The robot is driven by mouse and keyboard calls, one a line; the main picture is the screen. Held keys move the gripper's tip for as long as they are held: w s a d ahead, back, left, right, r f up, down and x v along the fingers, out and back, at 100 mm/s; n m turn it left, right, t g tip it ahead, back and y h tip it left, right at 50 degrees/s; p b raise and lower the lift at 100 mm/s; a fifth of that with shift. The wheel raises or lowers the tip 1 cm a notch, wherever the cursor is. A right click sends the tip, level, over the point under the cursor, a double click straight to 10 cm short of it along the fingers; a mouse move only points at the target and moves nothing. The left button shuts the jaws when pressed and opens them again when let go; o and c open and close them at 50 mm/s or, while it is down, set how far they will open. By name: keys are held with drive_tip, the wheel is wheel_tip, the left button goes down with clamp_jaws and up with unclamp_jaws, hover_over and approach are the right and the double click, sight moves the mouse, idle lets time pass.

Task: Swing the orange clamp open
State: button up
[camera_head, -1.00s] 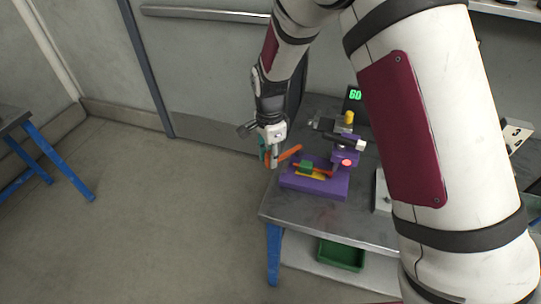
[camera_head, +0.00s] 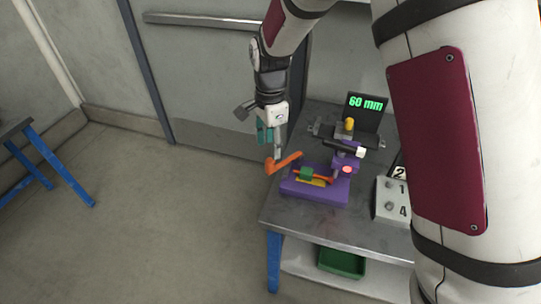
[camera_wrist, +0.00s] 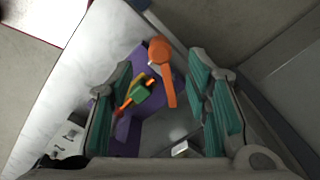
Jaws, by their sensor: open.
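The orange clamp (camera_head: 284,162) is a bent lever on the purple fixture (camera_head: 316,192). In the head view its arm sticks out to the left past the fixture, over the table's edge, away from the green block (camera_head: 307,173). My gripper (camera_head: 272,143) is open and empty, just above the clamp's outer end and apart from it as far as I can tell. In the wrist view, the clamp (camera_wrist: 166,72) lies between the teal finger pads, with its round end at the top. The green block also shows there (camera_wrist: 140,93).
The fixture stands on a grey metal table (camera_head: 290,216) with blue legs. A display reading 60 mm (camera_head: 365,105) is behind it. A numbered grey box (camera_head: 391,200) is to the right. A green bin (camera_head: 341,262) sits on the lower shelf.

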drive_tip(key=shift+r, duration=2.3)
drive_tip(key=s+d+r+n+t, duration=0.2)
drive_tip(key=s+d+r+n, duration=0.4)
drive_tip(key=s+d+r, duration=0.7)
drive_tip(key=s+d+r+n+t, duration=0.1)
drive_tip(key=s+d+n, duration=0.2)
drive_tip(key=s, duration=0.4)
drive_tip(key=s+d+r+n+t, duration=0.1)
drive_tip(key=s+d+n, duration=0.2)
drive_tip(key=s, duration=0.4)
drive_tip(key=shift+r+n+t, duration=0.35)
drive_tip(key=shift+n+t, duration=0.05)
